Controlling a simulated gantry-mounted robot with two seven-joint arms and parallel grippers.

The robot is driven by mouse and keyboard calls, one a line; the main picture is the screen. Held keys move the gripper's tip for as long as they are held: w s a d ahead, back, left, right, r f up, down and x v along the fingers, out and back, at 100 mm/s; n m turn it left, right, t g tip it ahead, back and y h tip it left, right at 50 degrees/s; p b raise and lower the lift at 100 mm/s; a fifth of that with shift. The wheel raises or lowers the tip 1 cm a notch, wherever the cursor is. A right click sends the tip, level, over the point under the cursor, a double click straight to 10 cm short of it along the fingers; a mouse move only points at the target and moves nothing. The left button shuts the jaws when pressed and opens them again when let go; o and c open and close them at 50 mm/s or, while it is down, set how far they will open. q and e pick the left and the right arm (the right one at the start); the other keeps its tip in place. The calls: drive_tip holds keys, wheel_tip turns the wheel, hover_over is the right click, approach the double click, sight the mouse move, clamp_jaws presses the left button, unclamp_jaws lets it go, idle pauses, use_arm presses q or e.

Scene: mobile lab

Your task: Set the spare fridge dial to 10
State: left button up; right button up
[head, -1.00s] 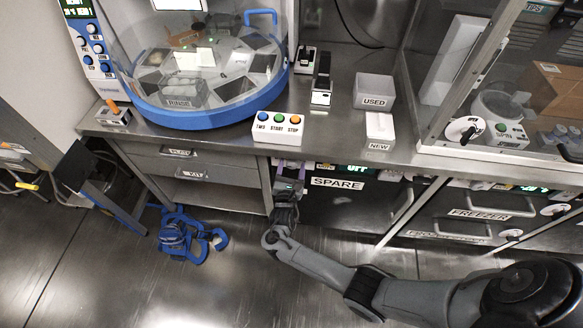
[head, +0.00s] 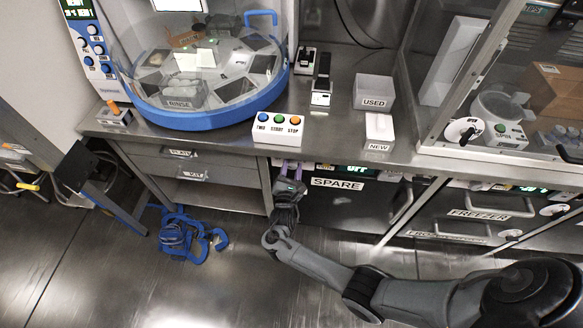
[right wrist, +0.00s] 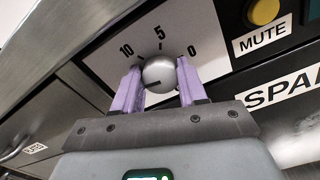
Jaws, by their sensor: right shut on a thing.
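The spare fridge dial (right wrist: 160,72) is a round silver knob on a white plate marked 10, 5 and 0. My right gripper (right wrist: 158,84) has one purple finger on each side of it and is shut on it. A dark mark on the knob's face points to the lower left, on the side of the 10 but below that number. In the head view, my right gripper (head: 290,172) reaches up to the panel left of the SPARE label (head: 338,183) and hides the dial. My left gripper is not in view.
A yellow MUTE button (right wrist: 264,11) sits right of the dial plate. The counter (head: 330,130) overhangs the fridge panel. The freezer (head: 478,212) with its handles is at the right. Blue gear (head: 180,236) lies on the floor at the left.

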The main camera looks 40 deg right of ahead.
drive_tip(key=m, duration=0.2)
drive_tip(key=shift+m, duration=0.4)
drive_tip(key=m, duration=0.2)
drive_tip(key=shift+m+p, duration=0.3)
drive_tip(key=shift+m, duration=0.1)
drive_tip(key=m, duration=0.3)
drive_tip(key=shift+f+m, duration=0.1)
drive_tip(key=shift+m, duration=0.6)
drive_tip(key=o, duration=0.9)
drive_tip(key=shift+d, duration=0.1)
drive_tip(key=shift+o, duration=0.8)
